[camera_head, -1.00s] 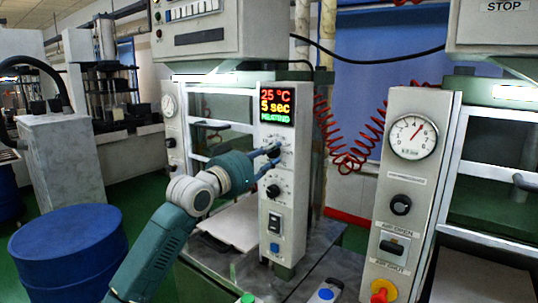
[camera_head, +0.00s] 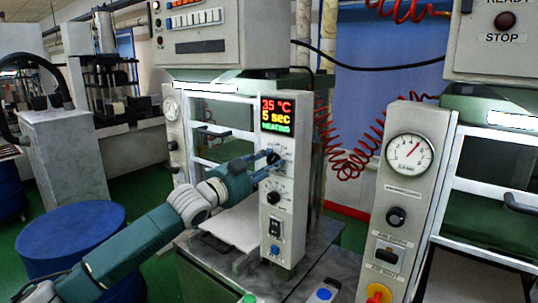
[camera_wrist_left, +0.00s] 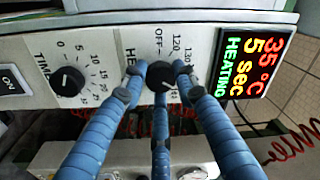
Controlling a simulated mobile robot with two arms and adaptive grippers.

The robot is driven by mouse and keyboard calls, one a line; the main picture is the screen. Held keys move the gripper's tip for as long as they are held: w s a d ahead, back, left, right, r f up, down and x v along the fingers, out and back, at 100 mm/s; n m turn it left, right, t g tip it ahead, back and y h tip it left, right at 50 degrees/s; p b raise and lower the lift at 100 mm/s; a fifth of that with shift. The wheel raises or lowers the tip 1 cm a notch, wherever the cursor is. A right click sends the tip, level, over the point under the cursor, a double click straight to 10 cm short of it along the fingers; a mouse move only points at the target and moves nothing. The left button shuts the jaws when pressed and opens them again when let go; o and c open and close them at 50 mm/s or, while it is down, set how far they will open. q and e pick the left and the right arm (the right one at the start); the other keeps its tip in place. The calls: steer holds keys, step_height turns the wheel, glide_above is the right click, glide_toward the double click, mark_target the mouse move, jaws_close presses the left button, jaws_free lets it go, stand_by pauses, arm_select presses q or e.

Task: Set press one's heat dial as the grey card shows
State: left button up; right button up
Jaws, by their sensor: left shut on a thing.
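The press control panel (camera_head: 286,215) stands upright at the centre of the head view. Its display (camera_head: 277,114) reads 35 °C, 5 sec, HEATING; the left wrist view also shows this display (camera_wrist_left: 249,62). My left gripper (camera_head: 272,164) is shut on the black heat dial (camera_wrist_left: 160,73), its blue fingers around the knob. Off and numbers such as 120 show around the dial, but the fingers hide part of the scale and the pointer is hard to read. The black timer dial (camera_head: 273,192) sits below, untouched. I cannot make out a grey card. My right gripper is not in view.
A second panel with a pressure gauge (camera_head: 409,152) stands at the right, with a red-yellow knob (camera_head: 378,293) low on it. A blue drum (camera_head: 68,240) stands at the left behind my arm. A red coiled hose (camera_head: 350,163) hangs behind the panel.

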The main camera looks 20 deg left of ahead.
arm_select(q)
steer(key=m+p, duration=0.1)
steer(key=m, duration=0.1)
steer(key=m+p, duration=0.4)
steer(key=shift+r, duration=0.3)
steer(key=m+p, duration=0.2)
steer(key=m, duration=0.1)
steer(key=shift+f+g, duration=0.1)
steer(key=shift+g, duration=0.2)
steer(key=shift+f+m+p, duration=0.15)
steer(key=shift+m+p, duration=0.65)
steer(key=shift+m, duration=0.5)
steer(key=shift+f, duration=0.1)
steer(key=o, duration=1.1)
steer(key=shift+o, duration=0.2)
steer(key=shift+s, duration=0.1)
steer(key=shift+s+a, duration=0.15)
steer(key=shift+s, duration=0.05)
steer(key=v, duration=1.1)
steer(key=shift+s, duration=0.2)
